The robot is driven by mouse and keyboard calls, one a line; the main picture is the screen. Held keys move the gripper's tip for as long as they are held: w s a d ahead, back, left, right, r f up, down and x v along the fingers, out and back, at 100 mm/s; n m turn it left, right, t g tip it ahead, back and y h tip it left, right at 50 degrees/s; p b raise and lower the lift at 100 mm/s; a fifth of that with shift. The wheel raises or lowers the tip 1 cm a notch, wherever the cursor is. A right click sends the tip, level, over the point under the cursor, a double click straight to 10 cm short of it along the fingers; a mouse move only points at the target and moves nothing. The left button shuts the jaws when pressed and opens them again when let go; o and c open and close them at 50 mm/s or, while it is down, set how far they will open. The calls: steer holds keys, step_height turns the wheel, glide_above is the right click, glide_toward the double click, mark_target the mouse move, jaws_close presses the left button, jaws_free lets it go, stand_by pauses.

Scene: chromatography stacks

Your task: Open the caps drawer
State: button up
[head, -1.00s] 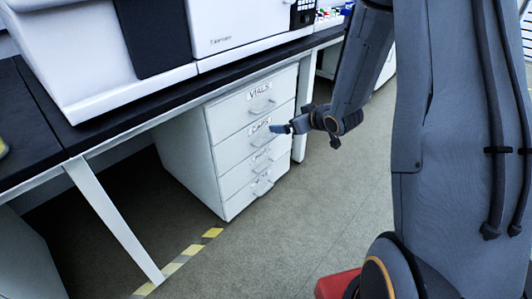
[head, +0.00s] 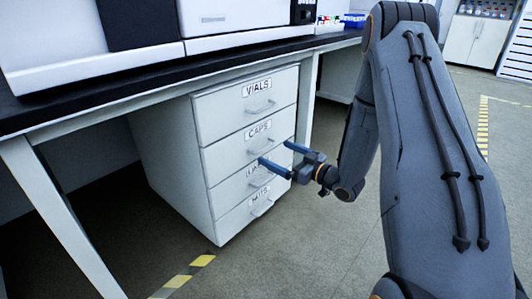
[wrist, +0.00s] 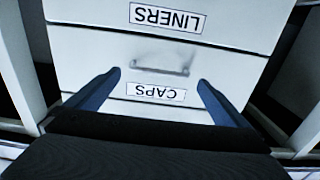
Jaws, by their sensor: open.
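The caps drawer (head: 222,158) is the second from the top in a white cabinet and looks shut, flush with its neighbours. Its label reads CAPS, with a grey bar handle (head: 260,146) below it. My gripper (head: 275,153) is open and empty in front of the cabinet, near the level of the caps handle. In the wrist view, which is upside down, the caps handle (wrist: 160,68) and CAPS label (wrist: 156,91) show between the two blue fingers (wrist: 159,80). The fingers appear apart from the handle, one on each side. The LINERS label is partly hidden by a finger in the head view.
The vials drawer (head: 240,100) is above; the liners drawer and a bottom drawer (head: 232,218) are below, all looking shut. A black bench top (head: 90,98) with white instruments overhangs the cabinet. The floor (head: 300,255) in front is clear, with yellow-black tape.

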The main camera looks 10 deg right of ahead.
mark_target(266, 148)
steer(key=b+x, duration=0.2)
steer(key=x, duration=0.4)
steer(key=shift+s, duration=0.1)
steer(key=c, duration=1.2)
